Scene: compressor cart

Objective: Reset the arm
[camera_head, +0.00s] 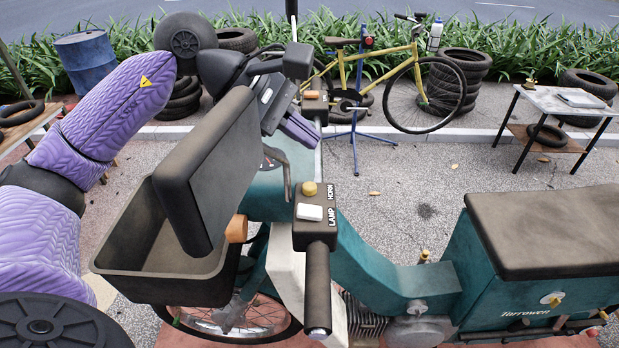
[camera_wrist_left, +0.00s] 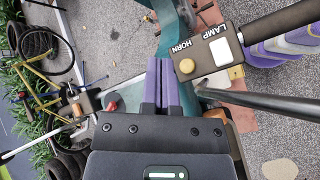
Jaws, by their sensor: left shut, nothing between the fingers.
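My left arm comes in from the left in the head view, and its gripper (camera_head: 303,132) hangs over the front of a teal scooter (camera_head: 385,275). Its two purple fingers are closed together with nothing between them; they also show in the left wrist view (camera_wrist_left: 161,65). The fingertips are near, but apart from, the black control box (camera_head: 315,213) on the handlebar. This box has a yellow HORN button (camera_head: 310,188) and a white LAMP switch (camera_head: 309,212); both also show in the wrist view. My right gripper is out of view.
A handlebar grip (camera_head: 318,285) points toward me. Behind stand a yellow bicycle (camera_head: 385,58), stacked tires (camera_head: 455,85) and a white table (camera_head: 545,102).

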